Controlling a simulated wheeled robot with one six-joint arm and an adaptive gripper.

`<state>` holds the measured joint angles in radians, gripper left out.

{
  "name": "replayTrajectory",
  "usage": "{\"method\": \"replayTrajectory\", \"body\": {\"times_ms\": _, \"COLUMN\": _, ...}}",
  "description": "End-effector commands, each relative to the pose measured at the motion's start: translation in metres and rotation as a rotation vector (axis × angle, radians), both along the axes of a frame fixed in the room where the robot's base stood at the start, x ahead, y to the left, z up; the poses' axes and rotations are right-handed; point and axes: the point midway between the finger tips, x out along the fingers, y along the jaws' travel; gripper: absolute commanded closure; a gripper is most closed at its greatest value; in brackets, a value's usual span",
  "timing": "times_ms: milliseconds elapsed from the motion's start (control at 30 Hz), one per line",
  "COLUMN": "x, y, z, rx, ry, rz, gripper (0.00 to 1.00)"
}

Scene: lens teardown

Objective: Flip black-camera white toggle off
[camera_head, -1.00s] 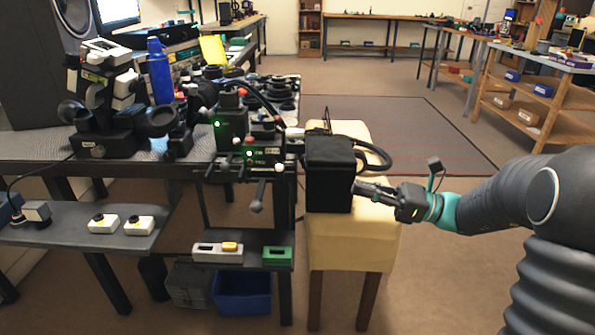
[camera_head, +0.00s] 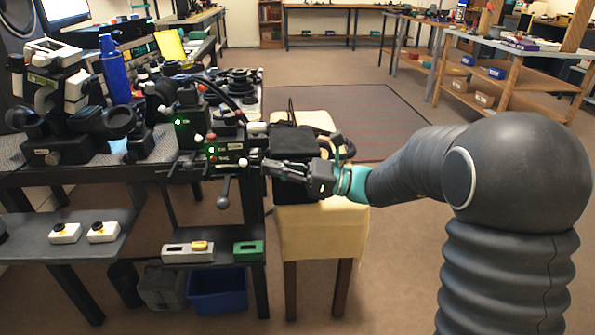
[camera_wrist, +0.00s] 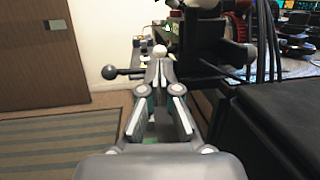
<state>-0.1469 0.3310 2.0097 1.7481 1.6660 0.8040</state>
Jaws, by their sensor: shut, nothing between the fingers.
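The black camera unit (camera_head: 190,118) stands at the right end of the bench, with small green lights lit on its front. A white-tipped toggle (camera_head: 243,162) sticks out low on its right side. In the wrist view a white ball tip (camera_wrist: 159,50) appears just beyond my fingertips; I cannot tell if they touch. My gripper (camera_head: 264,166) is shut and empty, pointing left at the toggle, with its fingers in front of the black case. It also shows in the wrist view (camera_wrist: 159,66), fingertips together. A black-knobbed lever (camera_wrist: 109,73) is left of the tips there.
A black case (camera_head: 292,143) on a yellow-covered stool (camera_head: 318,240) sits right beside the unit, close to my gripper. A black ball-ended lever (camera_head: 223,200) hangs below the unit. A lower shelf holds a green box (camera_head: 249,250). Open floor lies behind the stool.

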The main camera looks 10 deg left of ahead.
Motion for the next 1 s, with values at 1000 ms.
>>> {"method": "replayTrajectory", "body": {"times_ms": 1000, "x": 0.000, "y": 0.020, "z": 0.005, "rx": -0.001, "ry": 0.001, "rz": -0.066, "gripper": 1.00}}
